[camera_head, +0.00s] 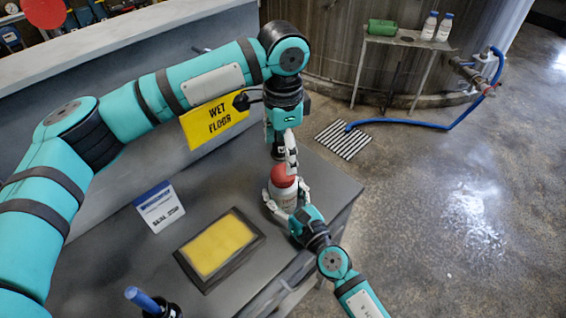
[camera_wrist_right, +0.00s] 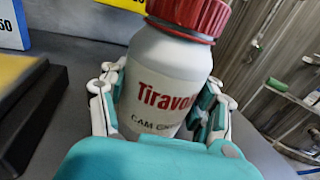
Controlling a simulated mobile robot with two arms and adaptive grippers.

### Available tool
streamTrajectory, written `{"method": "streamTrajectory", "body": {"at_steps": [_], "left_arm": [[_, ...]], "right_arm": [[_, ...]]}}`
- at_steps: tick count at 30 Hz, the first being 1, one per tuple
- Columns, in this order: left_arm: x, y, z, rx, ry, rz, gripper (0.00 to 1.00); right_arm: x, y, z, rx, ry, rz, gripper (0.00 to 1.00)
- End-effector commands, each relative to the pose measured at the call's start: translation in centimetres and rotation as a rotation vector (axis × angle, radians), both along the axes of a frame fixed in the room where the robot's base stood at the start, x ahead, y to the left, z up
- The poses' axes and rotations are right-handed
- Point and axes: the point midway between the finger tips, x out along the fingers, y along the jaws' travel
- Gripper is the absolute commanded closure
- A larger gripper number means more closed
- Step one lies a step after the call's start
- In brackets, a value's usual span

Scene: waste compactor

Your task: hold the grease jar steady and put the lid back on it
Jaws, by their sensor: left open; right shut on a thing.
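The grease jar (camera_head: 283,198) is white with red lettering and stands upright near the right end of the grey bench top. It fills the middle of the right wrist view (camera_wrist_right: 165,85). My right gripper (camera_head: 285,208) is shut around its body from the front. The red lid (camera_head: 283,178) sits on the jar's mouth; it shows at the top of the right wrist view (camera_wrist_right: 190,14), with a grey band under it. My left gripper (camera_head: 284,160) points down right above the lid and is open. Whether its fingertips touch the lid is hard to tell.
A yellow pad in a dark tray (camera_head: 260,240) lies on the bench left of the jar. A blue-and-white sign card (camera_head: 159,207) stands behind it. A blue-handled tool (camera_head: 145,300) is at the front.

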Motion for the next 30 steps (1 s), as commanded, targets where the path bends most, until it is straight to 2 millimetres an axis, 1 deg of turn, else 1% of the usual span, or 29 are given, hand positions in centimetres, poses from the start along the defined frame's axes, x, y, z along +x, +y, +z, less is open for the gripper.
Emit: {"method": "streamTrajectory", "body": {"at_steps": [1, 3, 6, 9, 13, 20, 21, 27, 30], "left_arm": [[0.1, -0.1, 1.1, -0.002, -0.003, 0.000, 0.22], [0.1, -0.1, 2.4, -0.002, -0.003, 0.000, 0.22], [0.0, -0.1, 3.8, -0.001, -0.001, 0.000, 0.22], [0.0, 0.0, 4.7, 0.000, -0.001, 0.000, 0.22], [0.0, 0.0, 5.1, 0.000, -0.001, 0.000, 0.22], [0.0, 0.0, 5.2, 0.000, 0.000, 0.000, 0.22], [0.0, 0.0, 5.1, 0.000, 0.000, 0.000, 0.22], [0.0, 0.0, 5.1, 0.000, 0.000, 0.000, 0.22], [0.0, 0.0, 5.1, 0.000, 0.000, 0.000, 0.22]], "right_arm": [[0.0, 0.0, 0.0, 0.000, 0.000, 0.000, 1.00], [0.0, 0.0, 0.0, 0.000, 0.000, 0.000, 1.00], [0.0, 0.0, 0.0, 0.000, 0.000, 0.000, 1.00], [0.0, 0.0, 0.0, 0.000, 0.000, 0.000, 1.00], [0.0, 0.0, 0.0, 0.000, 0.000, 0.000, 1.00], [0.0, 0.0, 0.0, 0.000, 0.000, 0.000, 1.00], [0.0, 0.0, 0.0, 0.000, 0.000, 0.000, 0.33], [0.0, 0.0, 0.0, 0.000, 0.000, 0.000, 0.09], [0.0, 0.0, 0.0, 0.000, 0.000, 0.000, 0.09]]}}
